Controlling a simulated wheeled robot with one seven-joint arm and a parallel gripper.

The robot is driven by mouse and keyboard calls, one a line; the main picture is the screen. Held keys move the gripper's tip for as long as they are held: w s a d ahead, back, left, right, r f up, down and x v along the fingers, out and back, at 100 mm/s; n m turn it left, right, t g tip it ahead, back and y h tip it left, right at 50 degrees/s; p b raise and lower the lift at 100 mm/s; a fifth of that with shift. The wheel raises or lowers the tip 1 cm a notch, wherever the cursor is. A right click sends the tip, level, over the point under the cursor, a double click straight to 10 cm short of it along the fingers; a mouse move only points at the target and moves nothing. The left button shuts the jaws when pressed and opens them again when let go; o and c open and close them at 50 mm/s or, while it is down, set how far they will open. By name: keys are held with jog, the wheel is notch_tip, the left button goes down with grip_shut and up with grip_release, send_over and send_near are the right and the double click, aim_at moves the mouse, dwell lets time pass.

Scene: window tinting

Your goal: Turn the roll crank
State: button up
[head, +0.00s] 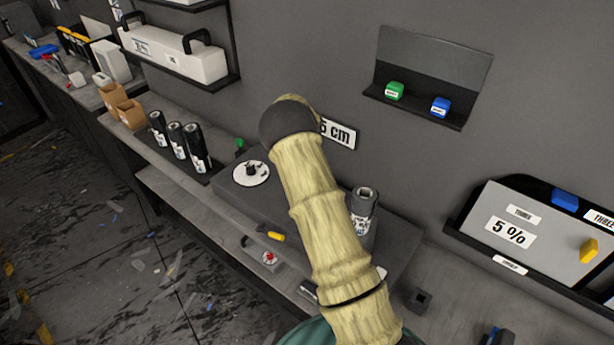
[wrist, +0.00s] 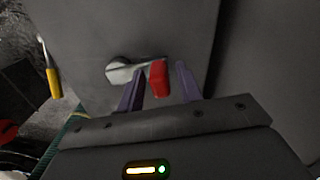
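The roll crank (wrist: 122,70) shows in the wrist view as a silver arm with a red handle (wrist: 158,78), mounted on a dark grey panel (wrist: 85,35). My gripper (wrist: 158,88) has its two purple fingers apart, one to the left and one to the right of the red handle. Gaps show between the handle and the fingers, so it does not look gripped. In the head view my arm covers the middle of the scene, and I can make out neither the crank nor my gripper there.
A yellow-handled tool (wrist: 53,82) lies left of the fingers. In the head view, a dark box with a white disc (head: 251,173) sits on the bench, with several black rolls (head: 177,141) to its left. A film roll (head: 363,208) stands right of my arm.

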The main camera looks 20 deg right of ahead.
dwell(0.3)
notch_tip(320, 180, up, 17)
jog(key=b, duration=0.3)
jog(key=shift+r, duration=0.15)
dwell(1.2)
jog(key=s+a+f+n+t, duration=0.1)
jog(key=s+a+n, duration=0.2)
jog(key=s+n, duration=0.6)
jog(key=s+a+f+n, duration=0.1)
jog(key=s+a+n, duration=0.1)
jog(key=s+n, duration=0.7)
jog(key=s+a+f+n+t, duration=0.1)
jog(key=s+a+f+n, duration=0.1)
jog(key=s+n, duration=0.7)
jog(key=s+a, duration=0.1)
jog(key=s, duration=0.2)
jog(key=shift+a+t, duration=0.3)
jog(key=shift+c, duration=0.4)
jog(key=shift+a, duration=0.1)
